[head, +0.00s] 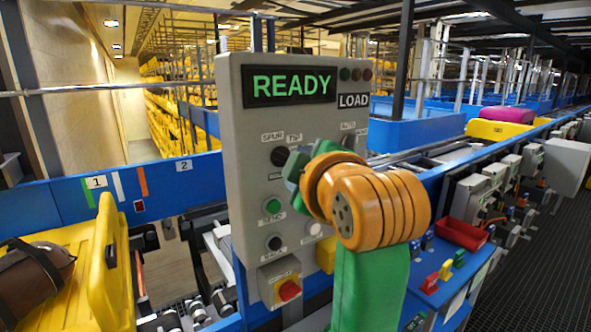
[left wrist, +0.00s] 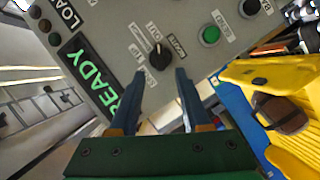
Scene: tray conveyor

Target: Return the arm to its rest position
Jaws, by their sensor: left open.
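A grey control panel (head: 236,180) stands mid-picture with a lit green READY display (head: 290,85). My left gripper (head: 294,166) is in front of it, near the upper left black knob (head: 280,156). The arm rises from the bottom centre, with an orange joint and green link. In the left wrist view, the gripper (left wrist: 165,73) is open with nothing between its fingers. The black knob (left wrist: 160,56) appears just beyond the fingertips; I cannot tell the exact distance. The panel's green button (left wrist: 210,35) shows to the right of it. My right gripper is not in view.
A yellow tote (head: 112,262) holding a brown bag (head: 35,278) sits at the lower left. A red button (head: 289,290) is low on the panel. A red bin (head: 461,234) and conveyor rails lie to the right. Dark floor (head: 545,240) is clear at the far right.

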